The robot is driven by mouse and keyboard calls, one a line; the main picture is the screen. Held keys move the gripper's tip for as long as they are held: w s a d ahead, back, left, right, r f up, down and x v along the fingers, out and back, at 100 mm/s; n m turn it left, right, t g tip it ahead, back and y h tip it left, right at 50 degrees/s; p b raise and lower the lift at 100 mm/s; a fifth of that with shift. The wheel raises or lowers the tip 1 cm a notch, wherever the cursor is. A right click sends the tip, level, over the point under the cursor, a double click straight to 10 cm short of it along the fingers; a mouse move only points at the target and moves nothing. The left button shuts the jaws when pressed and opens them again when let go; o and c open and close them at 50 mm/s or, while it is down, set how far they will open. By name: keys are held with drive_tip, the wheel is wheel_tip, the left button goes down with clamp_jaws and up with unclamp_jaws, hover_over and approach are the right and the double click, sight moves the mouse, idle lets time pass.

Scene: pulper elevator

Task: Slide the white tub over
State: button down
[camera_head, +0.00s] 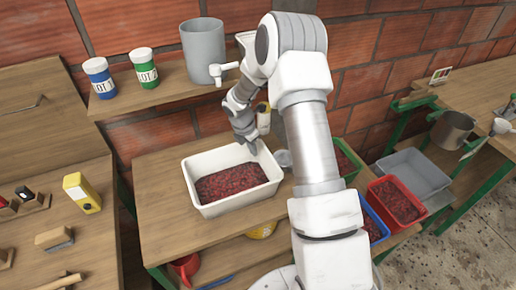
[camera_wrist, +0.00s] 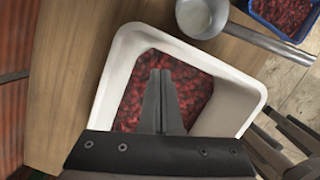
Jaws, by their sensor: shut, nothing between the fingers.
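The white tub (camera_head: 236,205) stands upright on a wooden table (camera_head: 163,228) and holds dark red pulpy berries (camera_head: 231,183). In the wrist view the tub's white rim (camera_wrist: 113,72) surrounds red contents (camera_wrist: 191,87). My gripper (camera_head: 252,148) is by the tub's back right rim in the head view. In the wrist view my gripper (camera_wrist: 160,75) has its fingers together, with nothing between them, and they show in front of the tub's inside. I cannot tell whether they touch the tub. My arm hides part of the table to the right.
A metal dipper (camera_wrist: 203,16) lies close to the tub's rim. Red (camera_head: 397,201) and blue (camera_head: 375,222) crates of berries and a grey bin (camera_head: 415,172) stand to the right. A grey container with a tap (camera_head: 203,50) is on the shelf above. Bare tabletop lies left of the tub.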

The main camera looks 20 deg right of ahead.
drive_tip(key=s+a+r+m+t, duration=0.1)
drive_tip(key=s+a+r+m, duration=0.15)
drive_tip(key=s+r, duration=0.45)
drive_tip(key=s+a+r+m, duration=0.15)
drive_tip(key=r+m, duration=0.25)
drive_tip(key=r, duration=0.7)
drive_tip(key=s+a+r+m+t, duration=0.1)
drive_tip(key=s+r+m, duration=0.35)
drive_tip(key=r, duration=0.45)
drive_tip(key=s+a+r+m+t+y, duration=0.1)
drive_tip(key=s+r+m, duration=0.1)
drive_tip(key=s+m, duration=0.3)
drive_tip(key=s+a+r+m+t+y, duration=0.1)
drive_tip(key=s+r+m, duration=0.2)
drive_tip(key=s, duration=1.1)
drive_tip(key=m, duration=0.3)
drive_tip(key=shift+a+m+t+y, duration=0.3)
